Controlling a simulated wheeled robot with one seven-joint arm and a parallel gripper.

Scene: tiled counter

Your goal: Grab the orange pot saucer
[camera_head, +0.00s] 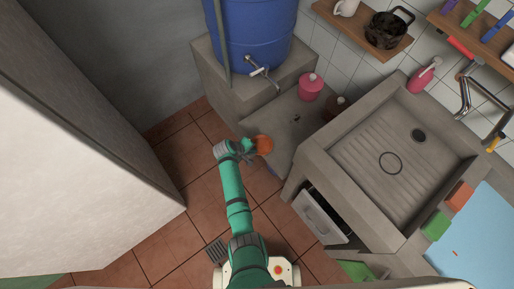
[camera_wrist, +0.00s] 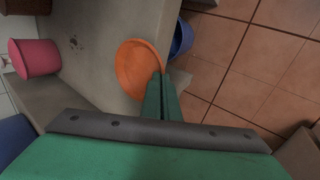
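The orange pot saucer (camera_head: 264,144) is at the left edge of the low grey slab. In the wrist view the saucer (camera_wrist: 135,68) shows its round, shallow inside, just beyond my fingers. My gripper (camera_head: 249,150) is beside the saucer's left side in the head view. In the wrist view the fingers of my gripper (camera_wrist: 161,82) are close together, with the saucer's rim between their tips. I cannot tell whether the saucer rests on the slab or is lifted a little.
A pink container (camera_head: 311,87) stands on the low slab (camera_head: 290,122). A blue barrel (camera_head: 255,35) with a tap stands on a block behind. A blue object (camera_wrist: 182,38) is beside the slab. A concrete sink (camera_head: 385,150) is to the right; tiled floor (camera_head: 200,185) is open at left.

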